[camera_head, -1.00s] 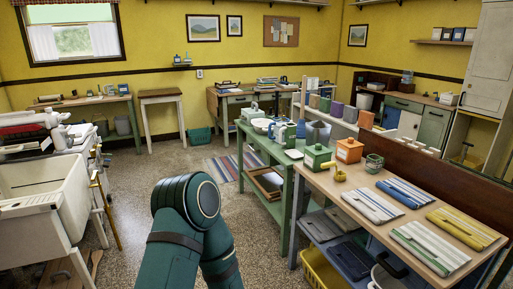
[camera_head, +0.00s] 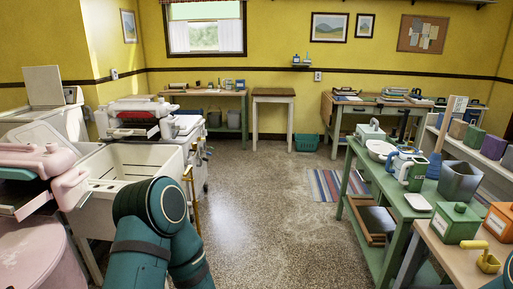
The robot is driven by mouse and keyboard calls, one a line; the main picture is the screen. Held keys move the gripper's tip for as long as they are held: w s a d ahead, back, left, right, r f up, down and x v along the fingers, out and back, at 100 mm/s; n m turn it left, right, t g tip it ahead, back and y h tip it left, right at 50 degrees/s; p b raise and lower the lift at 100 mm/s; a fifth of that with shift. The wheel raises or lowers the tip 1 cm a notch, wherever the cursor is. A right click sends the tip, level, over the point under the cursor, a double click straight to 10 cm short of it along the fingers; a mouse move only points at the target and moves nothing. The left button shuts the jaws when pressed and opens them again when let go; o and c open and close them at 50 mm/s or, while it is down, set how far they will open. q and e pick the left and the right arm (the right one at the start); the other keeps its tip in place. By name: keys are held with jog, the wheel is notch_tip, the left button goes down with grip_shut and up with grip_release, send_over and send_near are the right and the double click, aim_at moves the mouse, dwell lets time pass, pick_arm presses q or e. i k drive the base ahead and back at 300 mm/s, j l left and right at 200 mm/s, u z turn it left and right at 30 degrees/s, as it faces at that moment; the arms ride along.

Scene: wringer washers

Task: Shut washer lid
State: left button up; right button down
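A pink wringer washer (camera_head: 30,250) stands at the near left, cut off by the picture edge, with a pink wringer head (camera_head: 35,160) above its tub. A pale rounded panel (camera_head: 38,132) stands tilted just behind that wringer; I cannot tell whether it is this washer's lid. A white machine (camera_head: 72,122) at the far left has a flat white lid (camera_head: 43,87) standing upright. Another washer beyond the sink has a white and red wringer (camera_head: 140,112); its lid is not clear. Neither of my grippers is in view; only teal links of my arms show along the bottom.
A white sink basin (camera_head: 125,165) stands between the pink washer and the washer beyond. A green table (camera_head: 375,215) with several containers stands on the right. The speckled floor (camera_head: 255,200) between is clear, with a striped rug (camera_head: 338,187) near the table.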

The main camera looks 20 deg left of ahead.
aim_at(43, 84)
jog(key=i+u, duration=0.4)
jog(key=i, duration=5.4)
jog(key=i+l+u, duration=0.1)
jog(key=i+u, duration=0.15)
jog(key=i, duration=1.2)
jog(key=i+u, duration=0.4)
jog(key=i, duration=0.2)
jog(key=i+l+u, duration=0.15)
jog(key=i+u, duration=0.25)
jog(key=i, duration=0.2)
jog(key=i+j+u, duration=0.1)
jog(key=i+u, duration=0.55)
jog(key=u, duration=0.15)
jog(key=i+l+u, duration=0.1)
jog(key=i+u, duration=0.25)
jog(key=i+j+u, duration=0.1)
jog(key=i+u, duration=0.25)
jog(key=i, duration=0.3)
jog(key=i+l+u, duration=0.15)
jog(key=i+u, duration=0.2)
jog(key=i, duration=0.3)
